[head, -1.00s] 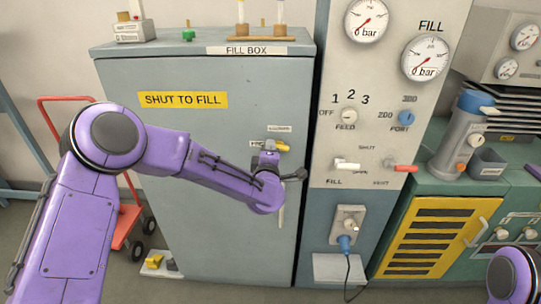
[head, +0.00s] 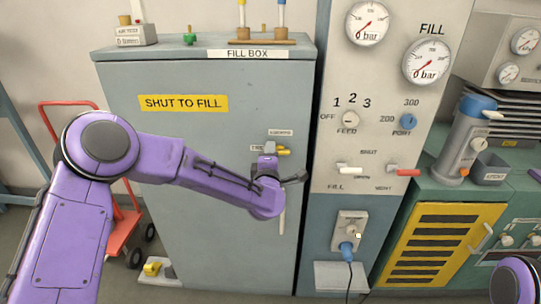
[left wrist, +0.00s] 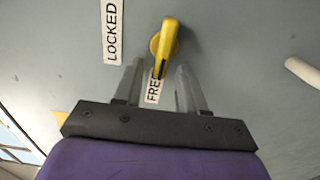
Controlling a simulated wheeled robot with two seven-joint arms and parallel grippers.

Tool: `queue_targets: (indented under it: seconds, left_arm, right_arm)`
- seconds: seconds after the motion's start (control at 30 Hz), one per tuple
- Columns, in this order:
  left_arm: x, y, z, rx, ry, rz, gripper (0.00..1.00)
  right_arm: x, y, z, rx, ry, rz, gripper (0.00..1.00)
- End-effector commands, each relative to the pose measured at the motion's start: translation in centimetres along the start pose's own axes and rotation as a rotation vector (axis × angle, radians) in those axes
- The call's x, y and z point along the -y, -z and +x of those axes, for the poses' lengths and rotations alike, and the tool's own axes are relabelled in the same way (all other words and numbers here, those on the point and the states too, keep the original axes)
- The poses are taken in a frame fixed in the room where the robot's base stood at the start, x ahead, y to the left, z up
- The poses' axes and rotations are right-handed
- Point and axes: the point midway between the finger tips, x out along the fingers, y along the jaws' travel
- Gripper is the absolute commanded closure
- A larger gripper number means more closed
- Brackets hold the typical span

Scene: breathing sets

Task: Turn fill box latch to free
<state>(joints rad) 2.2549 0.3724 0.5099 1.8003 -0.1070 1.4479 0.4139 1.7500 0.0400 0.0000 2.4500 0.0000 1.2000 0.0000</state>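The fill box (head: 190,150) is a grey cabinet with a closed door. Its yellow latch (head: 284,152) is partly hidden behind my left gripper in the head view. In the left wrist view the latch (left wrist: 166,42) is a lever on a round pivot, its lower end over part of the FREE label (left wrist: 152,92). The LOCKED label (left wrist: 112,30) is off to the side. My left gripper (left wrist: 160,75) is open, its fingers on either side of the lever's lower end, with gaps showing. It also shows in the head view (head: 270,158). My right gripper is out of view.
A panel with gauges, the FEED knob (head: 350,119) and white and red levers stands close to the right of the fill box. A white door handle (left wrist: 303,72) lies near the latch. A red trolley (head: 125,225) stands at the left.

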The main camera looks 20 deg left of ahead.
Motion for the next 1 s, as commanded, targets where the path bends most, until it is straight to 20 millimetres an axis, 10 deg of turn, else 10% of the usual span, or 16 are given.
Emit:
queue_targets:
  seconds: [0.27,0.7,1.0]
  left_arm:
    - [0.0,-0.1,-0.3,0.002,-0.001,0.001,0.6]
    - [0.1,0.0,-9.3,0.003,-0.001,0.001,0.6]
    - [0.0,0.1,-10.6,0.0,0.0,0.001,0.6]
  right_arm:
    - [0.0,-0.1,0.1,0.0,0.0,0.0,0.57]
    - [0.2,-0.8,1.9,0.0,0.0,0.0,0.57]
    - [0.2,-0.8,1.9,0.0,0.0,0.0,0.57]
